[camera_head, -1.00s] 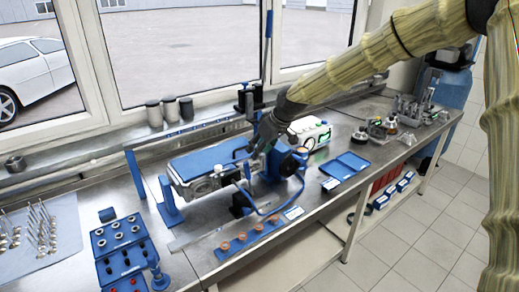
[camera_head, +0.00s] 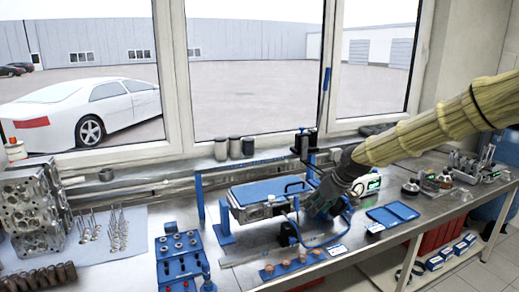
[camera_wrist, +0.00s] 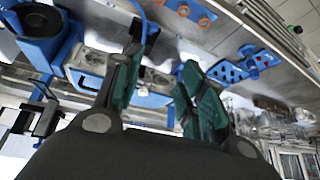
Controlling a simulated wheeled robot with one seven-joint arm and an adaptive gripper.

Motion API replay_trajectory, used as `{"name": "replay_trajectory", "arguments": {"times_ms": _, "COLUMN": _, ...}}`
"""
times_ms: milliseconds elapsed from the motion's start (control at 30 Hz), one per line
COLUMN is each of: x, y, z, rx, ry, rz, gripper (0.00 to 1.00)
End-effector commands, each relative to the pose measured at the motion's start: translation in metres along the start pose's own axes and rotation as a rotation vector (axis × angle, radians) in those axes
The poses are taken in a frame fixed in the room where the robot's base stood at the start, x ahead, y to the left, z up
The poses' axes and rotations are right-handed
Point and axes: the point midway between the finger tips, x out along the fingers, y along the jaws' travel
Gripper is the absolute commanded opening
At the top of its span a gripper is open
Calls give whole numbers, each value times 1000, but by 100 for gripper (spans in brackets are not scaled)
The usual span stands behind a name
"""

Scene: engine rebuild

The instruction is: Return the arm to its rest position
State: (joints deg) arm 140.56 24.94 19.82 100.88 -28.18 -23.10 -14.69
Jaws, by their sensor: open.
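My arm, in a pale yellow ribbed sleeve (camera_head: 450,125), reaches in from the right over the steel bench (camera_head: 400,185). My gripper (camera_head: 318,207) is over the right end of the blue-topped fixture (camera_head: 268,192), close to its blue frame. In the wrist view my gripper (camera_wrist: 150,95) shows two green-padded fingers standing apart with nothing between them. The fixture's silver metal body (camera_wrist: 98,65) lies beyond the fingers there. In the head view the gripper hides part of the fixture's right end, and I cannot tell whether they touch.
A blue socket rack (camera_head: 178,258) and a blue strip with copper-coloured rings (camera_head: 293,264) lie near the front edge. A blue tray (camera_head: 392,214) lies to the right. A cylinder head (camera_head: 28,205) stands far left. Windows line the back.

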Motion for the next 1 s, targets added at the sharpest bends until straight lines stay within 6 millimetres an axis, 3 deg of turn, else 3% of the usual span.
{"name": "replay_trajectory", "arguments": {"times_ms": 333, "x": 46, "y": -11, "z": 49, "rx": 57, "ry": -30, "rz": -17, "gripper": 41}}
{"name": "replay_trajectory", "arguments": {"times_ms": 567, "x": 91, "y": -32, "z": 93, "rx": 104, "ry": -61, "rz": -36, "gripper": 41}}
{"name": "replay_trajectory", "arguments": {"times_ms": 667, "x": 119, "y": -45, "z": 122, "rx": 135, "ry": -81, "rz": -47, "gripper": 41}}
{"name": "replay_trajectory", "arguments": {"times_ms": 767, "x": 152, "y": -63, "z": 162, "rx": 177, "ry": -110, "rz": -56, "gripper": 41}}
{"name": "replay_trajectory", "arguments": {"times_ms": 1000, "x": 217, "y": -109, "z": 277, "rx": 298, "ry": -189, "rz": -57, "gripper": 41}}
